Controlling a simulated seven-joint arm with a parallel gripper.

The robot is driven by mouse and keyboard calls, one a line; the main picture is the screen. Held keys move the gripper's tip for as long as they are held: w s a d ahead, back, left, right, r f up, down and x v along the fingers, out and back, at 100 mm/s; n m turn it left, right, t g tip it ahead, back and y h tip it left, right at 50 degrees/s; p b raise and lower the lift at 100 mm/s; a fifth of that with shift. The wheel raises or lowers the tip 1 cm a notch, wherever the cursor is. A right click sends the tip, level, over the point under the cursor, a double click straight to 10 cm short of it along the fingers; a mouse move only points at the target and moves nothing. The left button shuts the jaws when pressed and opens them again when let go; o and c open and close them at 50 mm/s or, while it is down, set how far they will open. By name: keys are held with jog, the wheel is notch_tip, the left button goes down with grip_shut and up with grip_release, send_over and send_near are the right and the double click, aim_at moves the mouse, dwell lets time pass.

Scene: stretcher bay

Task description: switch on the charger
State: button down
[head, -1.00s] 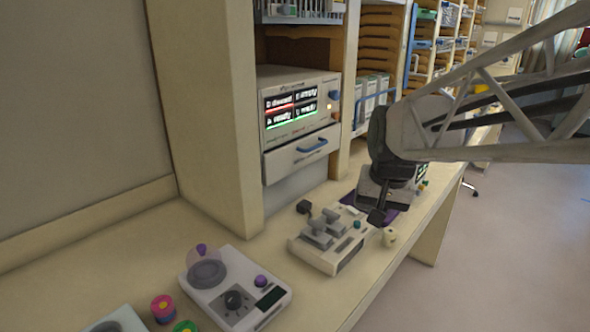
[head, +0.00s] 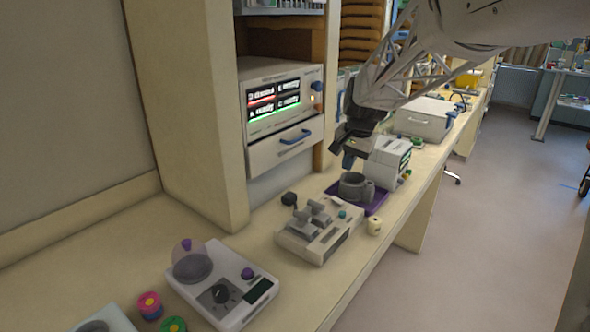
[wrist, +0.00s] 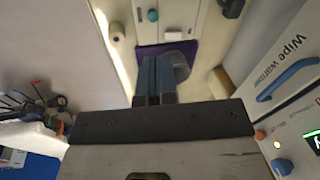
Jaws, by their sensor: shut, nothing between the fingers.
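The likely charger, a white unit (head: 252,120) with a dark screen (head: 275,97), sits in the shelf bay at the back. Its screen shows several lines of text with red and green bars. The wrist view shows the knob (wrist: 283,167), the light (wrist: 260,134) and part of the lit screen (wrist: 315,139) at lower right. My gripper (head: 348,160) is shut and empty, right of the unit and lower than the knob, apart from it. The wrist view shows its fingers (wrist: 155,78) together.
A grey mug (head: 353,187) stands on a purple mat (head: 377,203) under my gripper. A grey-white device (head: 322,245) and a domed device (head: 232,300) stand on the counter.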

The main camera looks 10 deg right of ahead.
jog(key=m, duration=0.2)
send_over(334, 197)
jog(key=s+d, duration=0.2)
jog(key=s, duration=0.1)
notch_tip(334, 197, down, 4)
jog(key=shift+w+d+r, duration=0.1)
jog(key=shift+w+d, duration=0.1)
jog(key=shift+w, duration=0.05)
jog(key=f, duration=0.4)
jog(key=w+a+f, duration=0.1)
jog(key=f, duration=0.4)
jog(key=w+a+f, duration=0.1)
jog(key=f, duration=0.3)
jog(key=shift+f, duration=0.35)
jog(key=shift+a, duration=0.1)
